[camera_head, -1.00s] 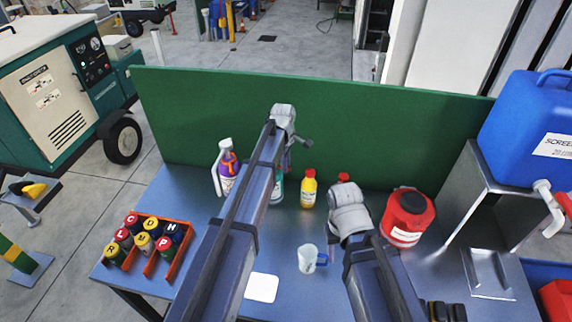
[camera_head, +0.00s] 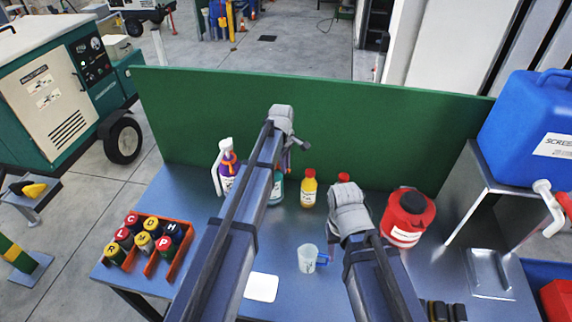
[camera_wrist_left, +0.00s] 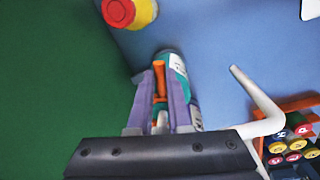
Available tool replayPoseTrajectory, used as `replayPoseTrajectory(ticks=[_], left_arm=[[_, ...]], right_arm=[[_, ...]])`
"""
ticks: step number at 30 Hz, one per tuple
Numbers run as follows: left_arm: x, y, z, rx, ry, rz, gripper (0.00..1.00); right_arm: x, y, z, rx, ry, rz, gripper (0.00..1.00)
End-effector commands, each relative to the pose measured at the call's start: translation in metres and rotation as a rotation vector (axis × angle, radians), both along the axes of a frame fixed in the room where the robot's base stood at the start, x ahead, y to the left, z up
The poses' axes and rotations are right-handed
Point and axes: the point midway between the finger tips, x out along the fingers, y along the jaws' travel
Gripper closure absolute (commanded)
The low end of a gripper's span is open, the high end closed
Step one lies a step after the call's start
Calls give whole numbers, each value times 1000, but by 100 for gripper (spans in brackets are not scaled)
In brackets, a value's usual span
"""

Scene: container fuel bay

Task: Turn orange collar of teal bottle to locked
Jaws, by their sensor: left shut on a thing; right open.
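The teal bottle (camera_head: 277,187) stands on the blue table near the green panel, mostly hidden by my left arm in the head view. In the left wrist view the teal bottle (camera_wrist_left: 178,66) shows beyond the fingers, with a white label. My left gripper (camera_wrist_left: 159,76) has its two purple fingers closed on either side of the orange collar (camera_wrist_left: 160,88). Marks showing the collar's setting cannot be made out. My right gripper (camera_head: 350,208) is over the table, right of the bottle; its fingers are hidden in the head view and it holds nothing visible.
A white spray bottle (camera_head: 226,170) stands just left of the teal bottle. A yellow bottle (camera_head: 309,189) with a red cap stands to its right. A red jug (camera_head: 407,217), a clear cup (camera_head: 307,258) and an orange can crate (camera_head: 182,254) are also on the table.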

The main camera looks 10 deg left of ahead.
Motion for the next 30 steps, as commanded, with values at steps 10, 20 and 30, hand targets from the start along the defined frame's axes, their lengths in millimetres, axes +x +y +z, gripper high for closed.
replayPoseTrajectory(ticks=[10,20,30], left_arm=[[-15,8,0,0,0,-258,100],[-24,16,0,0,0,-452,100],[-27,19,0,-1,0,-533,100]], right_arm=[[0,0,0,0,0,0,50],[0,0,0,0,0,0,50],[0,0,0,0,0,0,50]])
